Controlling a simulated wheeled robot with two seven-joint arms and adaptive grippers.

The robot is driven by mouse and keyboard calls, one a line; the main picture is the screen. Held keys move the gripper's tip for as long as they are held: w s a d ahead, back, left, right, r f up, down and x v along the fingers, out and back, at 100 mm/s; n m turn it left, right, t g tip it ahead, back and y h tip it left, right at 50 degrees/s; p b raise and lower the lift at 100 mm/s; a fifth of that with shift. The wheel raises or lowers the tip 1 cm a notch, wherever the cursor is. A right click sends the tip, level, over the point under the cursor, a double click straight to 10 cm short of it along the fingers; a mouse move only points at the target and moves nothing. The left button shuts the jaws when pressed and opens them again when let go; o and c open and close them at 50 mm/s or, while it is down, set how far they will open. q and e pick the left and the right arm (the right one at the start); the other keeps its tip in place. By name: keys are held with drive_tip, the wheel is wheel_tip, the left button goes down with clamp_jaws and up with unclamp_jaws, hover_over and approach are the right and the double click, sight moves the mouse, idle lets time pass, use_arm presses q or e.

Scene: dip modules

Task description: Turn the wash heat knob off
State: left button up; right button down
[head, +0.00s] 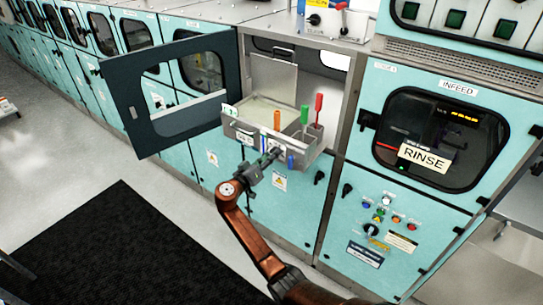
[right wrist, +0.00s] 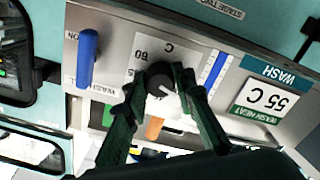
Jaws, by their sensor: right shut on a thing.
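The black round knob (right wrist: 160,84) is on a white scale plate marked with C and 60 in the right wrist view, which shows the panel upside down. A light pointer line shows on the knob. My right gripper (right wrist: 169,78) has its two dark green fingers on either side of the knob and is shut on it. In the head view my right gripper (head: 274,154) reaches the front of the small metal control box (head: 236,129), and the knob is hidden behind it. A green WASH HEAT label with a 55 C card (right wrist: 270,104) is beside the knob. My left gripper is not in view.
A blue lever (right wrist: 87,57) stands on the panel near the knob. Orange, green and red handles (head: 319,108) rise from the box. A dark-framed door (head: 125,105) hangs open at left. The INFEED cabinet (head: 346,150) is at right. Floor before the machines is open, with a black mat (head: 110,245).

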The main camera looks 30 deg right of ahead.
drive_tip(key=shift+n, duration=1)
drive_tip(key=n, duration=0.2)
drive_tip(key=shift+n+p, duration=0.35)
drive_tip(key=shift+n, duration=0.05)
drive_tip(key=n+p, duration=0.1)
drive_tip(key=n, duration=0.2)
drive_tip(key=shift+n+p, duration=0.5)
drive_tip(key=shift+n, duration=0.5)
drive_tip(key=shift+f, duration=0.1)
drive_tip(key=c, duration=1.6)
unclamp_jaws()
drive_tip(key=shift+a, duration=0.1)
